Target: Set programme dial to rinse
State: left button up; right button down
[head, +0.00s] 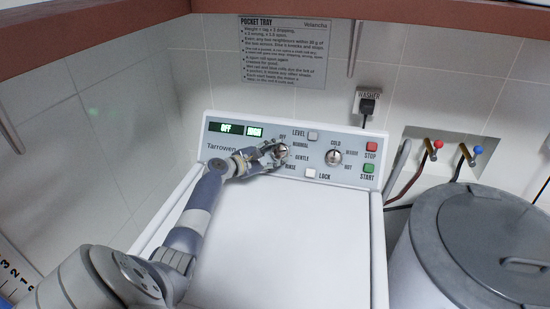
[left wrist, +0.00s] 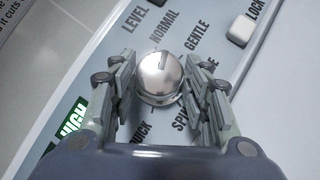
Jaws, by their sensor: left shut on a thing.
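The programme dial (head: 282,151) is a round silver knob on the washer's control panel (head: 228,149). Labels OFF, NORMAL, GENTLE and RINSE stand around it. In the left wrist view, the dial (left wrist: 158,82) has a short dark mark on its face, pointing up roughly towards NORMAL. My left gripper (head: 274,154) reaches over the lid and is shut on the dial; its fingers (left wrist: 158,90) stand either side of it in the wrist view. The left display (head: 226,128) reads OFF. My right gripper is not in view.
A second dial (head: 333,157) with COLD and HOT labels sits to the right. Near it are a white LEVEL button (head: 312,135), a white LOCK button (head: 310,173), red STOP (head: 371,147) and green START (head: 368,169). A grey lidded bin (head: 430,240) stands at right.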

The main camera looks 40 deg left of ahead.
pick_arm(q)
jog(key=m, duration=0.1)
jog(key=m+g+h+b, duration=0.1)
jog(key=m, duration=0.1)
jog(key=m+g+h, duration=0.1)
jog(key=m, duration=0.1)
jog(key=shift+w+a+r+b, duration=0.1)
jog(key=shift+a+r+b, duration=0.1)
jog(key=shift+a+b, duration=0.1)
jog(key=m+g, duration=0.2)
jog(key=m, duration=0.1)
jog(key=shift+w+r+g+h, duration=0.15)
jog(key=shift+r+g+h, duration=0.1)
jog(key=shift+g+h, duration=0.15)
jog(key=m+g, duration=0.2)
jog(key=m, duration=0.1)
jog(key=shift+w+d+r, duration=0.1)
jog(key=shift+w+r, duration=0.05)
jog(key=shift+r, duration=0.05)
jog(key=shift+m+g+y+p, duration=0.6)
jog(key=shift+m+g, duration=0.5)
jog(key=shift+m, duration=0.5)
jog(key=shift+d+f, duration=0.1)
jog(key=o, duration=1.1)
jog(key=shift+w, duration=0.15)
jog(key=shift+c, duration=0.2)
